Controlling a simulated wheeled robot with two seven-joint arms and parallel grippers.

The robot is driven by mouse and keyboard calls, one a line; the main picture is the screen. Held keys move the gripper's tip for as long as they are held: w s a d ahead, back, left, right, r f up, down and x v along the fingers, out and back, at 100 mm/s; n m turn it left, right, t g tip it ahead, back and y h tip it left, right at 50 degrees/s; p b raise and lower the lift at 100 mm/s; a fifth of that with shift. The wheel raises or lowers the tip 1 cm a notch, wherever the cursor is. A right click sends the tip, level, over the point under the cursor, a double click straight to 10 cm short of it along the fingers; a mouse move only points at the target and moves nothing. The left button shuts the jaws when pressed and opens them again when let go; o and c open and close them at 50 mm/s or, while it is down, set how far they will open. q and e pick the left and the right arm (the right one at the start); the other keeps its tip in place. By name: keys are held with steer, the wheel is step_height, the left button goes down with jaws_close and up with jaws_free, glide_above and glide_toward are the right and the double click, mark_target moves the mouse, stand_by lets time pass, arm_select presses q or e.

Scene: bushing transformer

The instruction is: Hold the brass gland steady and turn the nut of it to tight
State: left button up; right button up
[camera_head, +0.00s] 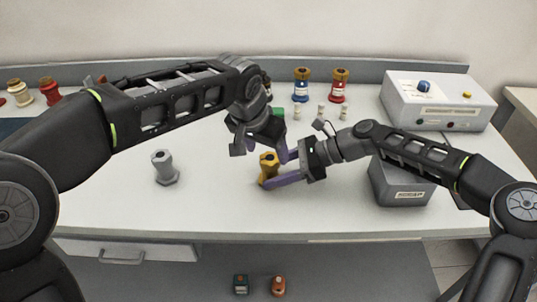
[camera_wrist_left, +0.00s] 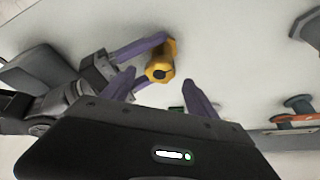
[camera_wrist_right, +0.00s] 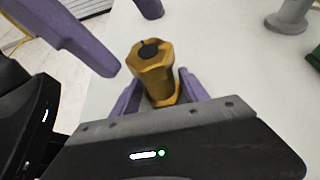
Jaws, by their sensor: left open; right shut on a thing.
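The brass gland (camera_head: 267,169) stands upright on the white table, its nut on top with a dark hole. My right gripper (camera_head: 278,173) is shut on the gland's lower body from the right; its purple fingers sit either side of it in the right wrist view (camera_wrist_right: 158,95). My left gripper (camera_head: 263,150) hangs above and just behind the gland, pointing down, with its fingers open. In the left wrist view the gland (camera_wrist_left: 160,68) lies ahead of the open left fingers (camera_wrist_left: 160,85), apart from them.
A grey gland (camera_head: 164,167) stands to the left on the table. A grey box (camera_head: 400,184) stands under my right arm. A white instrument box (camera_head: 437,101) and blue (camera_head: 302,86) and red (camera_head: 339,86) bushings stand at the back. The front middle of the table is clear.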

mark_target(269, 158)
arm_select(q)
steer(key=shift+x, duration=1.6)
steer(key=shift+c, duration=0.3)
steer(key=shift+a, duration=0.1)
steer(key=c, duration=1.3)
